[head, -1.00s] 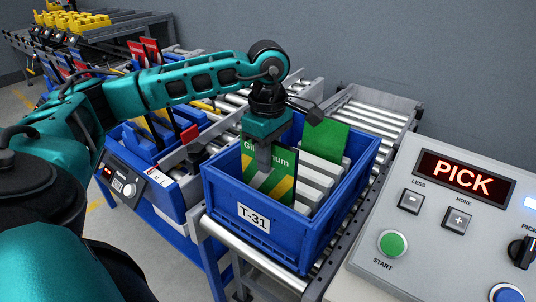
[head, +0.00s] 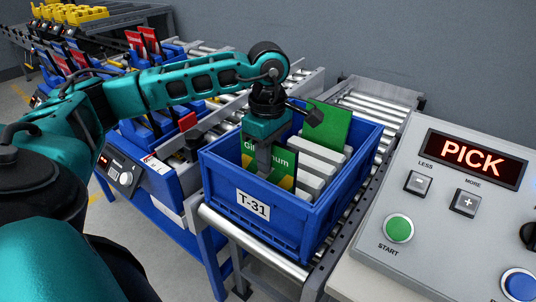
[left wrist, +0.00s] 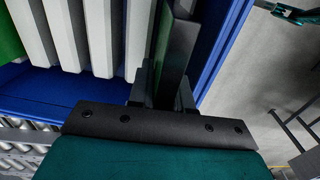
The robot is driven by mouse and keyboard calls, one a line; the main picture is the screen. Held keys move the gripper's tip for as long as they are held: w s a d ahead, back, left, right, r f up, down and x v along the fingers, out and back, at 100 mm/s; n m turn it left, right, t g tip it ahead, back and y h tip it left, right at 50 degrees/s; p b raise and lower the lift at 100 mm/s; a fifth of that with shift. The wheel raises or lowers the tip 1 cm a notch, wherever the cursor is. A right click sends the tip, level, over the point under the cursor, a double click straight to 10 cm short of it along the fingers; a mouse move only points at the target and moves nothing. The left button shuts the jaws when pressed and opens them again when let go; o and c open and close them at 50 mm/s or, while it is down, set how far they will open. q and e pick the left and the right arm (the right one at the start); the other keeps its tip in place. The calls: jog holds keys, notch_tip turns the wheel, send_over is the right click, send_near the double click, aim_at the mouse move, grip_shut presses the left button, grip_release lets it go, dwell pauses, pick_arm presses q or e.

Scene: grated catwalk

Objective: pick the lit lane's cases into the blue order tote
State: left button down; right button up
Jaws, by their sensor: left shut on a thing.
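The blue order tote (head: 285,226), labelled T-31, stands on a roller conveyor. My left gripper (head: 264,160) points down inside it, shut on a green case (head: 284,162) with white lettering and yellow stripes. The case is upright, its lower part hidden by the tote's front wall. Another green case (head: 329,123) leans at the tote's back. White ribs (head: 318,160) run across the tote between them. In the left wrist view, the dark fingers (left wrist: 170,60) are beside the ribs and the blue wall; the held case is hard to make out. My right gripper is out of view.
A grey control panel (head: 440,215) at right reads PICK and has green and blue buttons. Blue lanes (head: 150,140) with red and blue cases stand at left, one with a small red display (head: 104,160). Yellow racks (head: 75,20) are behind. Empty rollers (head: 375,108) lie beyond the tote.

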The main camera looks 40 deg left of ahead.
pick_arm(q)
notch_tip(320, 180, down, 2)
jog(key=shift+f+b, duration=0.2)
jog(key=shift+b, duration=0.65)
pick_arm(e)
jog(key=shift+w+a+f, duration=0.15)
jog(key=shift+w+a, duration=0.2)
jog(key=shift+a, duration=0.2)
pick_arm(q)
jog(key=c, duration=1.3)
grip_release()
jog(key=o, duration=0.3)
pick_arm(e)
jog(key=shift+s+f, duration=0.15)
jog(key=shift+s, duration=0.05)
